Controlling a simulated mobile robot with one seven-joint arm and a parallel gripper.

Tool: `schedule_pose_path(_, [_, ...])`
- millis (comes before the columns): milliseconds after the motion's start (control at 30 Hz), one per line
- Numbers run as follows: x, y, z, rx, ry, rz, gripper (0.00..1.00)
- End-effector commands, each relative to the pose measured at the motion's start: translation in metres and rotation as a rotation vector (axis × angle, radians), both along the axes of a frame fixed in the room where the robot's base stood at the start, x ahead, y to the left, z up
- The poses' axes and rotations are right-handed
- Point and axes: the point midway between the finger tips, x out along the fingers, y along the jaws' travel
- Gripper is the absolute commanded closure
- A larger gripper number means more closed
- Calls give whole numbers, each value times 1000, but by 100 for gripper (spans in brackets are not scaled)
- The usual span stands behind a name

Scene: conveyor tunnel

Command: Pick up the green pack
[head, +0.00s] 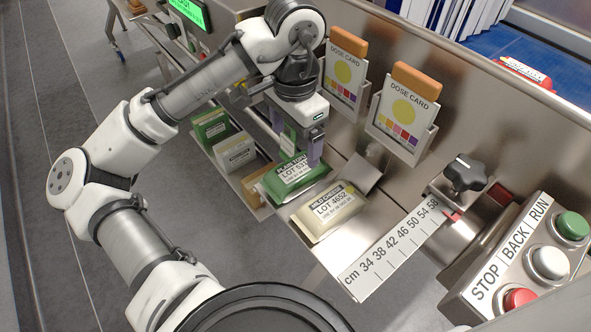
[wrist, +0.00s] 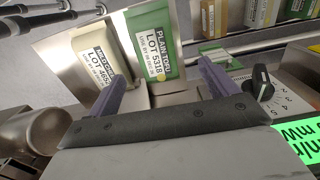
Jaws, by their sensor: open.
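The green pack (head: 293,177), labelled plain tofu, lot 5318, lies tilted on a steel ledge beside a cream pack (head: 328,211) labelled lot 4652. My gripper (head: 297,138) is above the green pack's far end, its purple fingers apart. In the wrist view my open gripper (wrist: 166,88) faces the green pack (wrist: 153,42), which appears beyond and between the fingertips. The cream pack (wrist: 112,55) appears near the left fingertip. I cannot tell whether a finger touches either pack. My gripper hides part of the area behind the green pack.
Another green pack (head: 211,128) and a whitish pack (head: 236,152) stand farther left. Two dose card holders (head: 401,116) rise behind the ledge. A centimetre scale (head: 392,245), a black knob (head: 465,173) and a button box (head: 528,255) are to the right.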

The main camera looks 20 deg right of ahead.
Motion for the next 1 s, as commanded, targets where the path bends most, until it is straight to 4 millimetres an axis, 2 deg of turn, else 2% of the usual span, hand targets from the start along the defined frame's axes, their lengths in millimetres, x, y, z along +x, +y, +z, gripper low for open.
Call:
schedule_pose_path(100, [-1,0,-22,-2,3,-1,15])
schedule_pose_path(433, [-3,-1,-48,-3,1,-1,15])
schedule_pose_path(700, [-9,-1,-85,-3,1,0,15])
schedule_pose_path(1000, [-8,-1,-91,-2,-2,0,15])
